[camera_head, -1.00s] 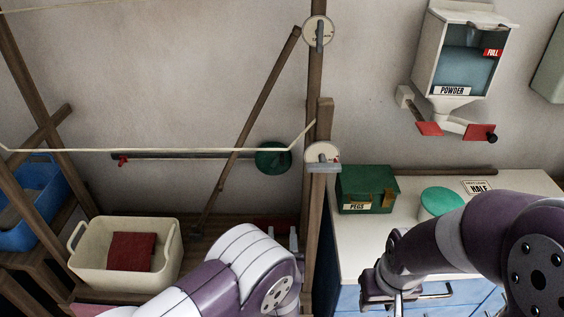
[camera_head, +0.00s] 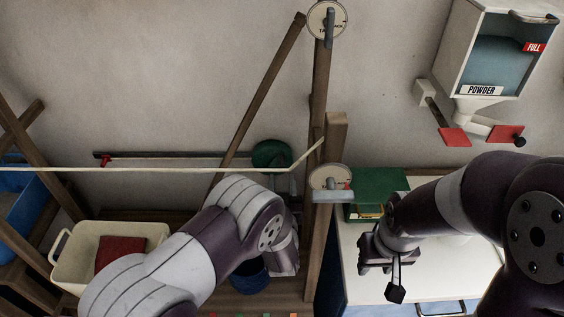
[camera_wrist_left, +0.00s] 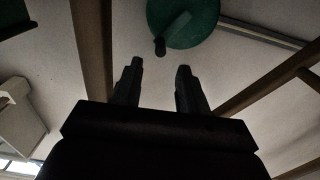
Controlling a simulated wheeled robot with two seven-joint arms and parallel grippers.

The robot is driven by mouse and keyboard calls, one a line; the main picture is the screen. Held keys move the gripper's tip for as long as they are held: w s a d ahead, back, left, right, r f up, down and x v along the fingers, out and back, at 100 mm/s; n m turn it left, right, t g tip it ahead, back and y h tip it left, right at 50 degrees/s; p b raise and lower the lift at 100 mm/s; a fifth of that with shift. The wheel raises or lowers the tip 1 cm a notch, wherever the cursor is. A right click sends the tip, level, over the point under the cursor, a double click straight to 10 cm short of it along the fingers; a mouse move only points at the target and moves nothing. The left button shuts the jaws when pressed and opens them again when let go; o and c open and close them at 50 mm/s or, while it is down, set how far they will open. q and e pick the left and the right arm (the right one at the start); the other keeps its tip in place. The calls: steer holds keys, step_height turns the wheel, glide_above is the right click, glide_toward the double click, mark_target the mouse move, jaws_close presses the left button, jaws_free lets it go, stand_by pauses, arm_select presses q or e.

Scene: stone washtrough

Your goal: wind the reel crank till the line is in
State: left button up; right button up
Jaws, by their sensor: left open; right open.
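The reel is a green disc (camera_head: 271,153) on the wall side of the wooden frame; my left forearm partly covers the area below it. In the left wrist view the reel (camera_wrist_left: 195,22) shows a dark crank arm ending in a black knob (camera_wrist_left: 160,47). My left gripper (camera_wrist_left: 160,68) is open; the knob appears between and beyond its fingertips, with no contact visible. The cream line (camera_head: 150,169) runs from the left edge to the post, bending upward near it. My right gripper (camera_head: 385,268) is open over the counter's front, away from the reel.
Two round dials with levers, upper (camera_head: 328,19) and lower (camera_head: 331,181), sit on the wooden post (camera_head: 318,90). A green pegs box (camera_head: 378,186) stands on the counter, a powder dispenser (camera_head: 490,60) above. A cream basin (camera_head: 70,262) with red cloth is lower left.

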mark_target(282, 167)
arm_select(q)
steer(key=w, duration=0.6)
steer(key=shift+f, duration=0.2)
steer(key=shift+w+r, duration=0.1)
steer(key=shift+w, duration=0.25)
arm_select(e)
steer(key=shift+w+r, duration=0.15)
steer(key=shift+r, duration=0.15)
arm_select(q)
jaws_close()
arm_select(e)
steer(key=shift+w+f, duration=0.1)
steer(key=shift+f, duration=0.05)
arm_select(q)
steer(key=shift+d+f+m+b, duration=0.35)
steer(key=shift+f+m+b, duration=0.1)
steer(key=shift+m, duration=0.7)
steer(key=shift+d+f+m+b, duration=0.3)
steer(key=shift+f+m+b, duration=0.15)
steer(key=shift+m, duration=0.75)
steer(key=shift+d+f+m+b, duration=0.35)
steer(key=shift+f+m+b, duration=0.1)
steer(key=shift+m, duration=0.7)
arm_select(e)
steer(key=shift+f, duration=1.5)
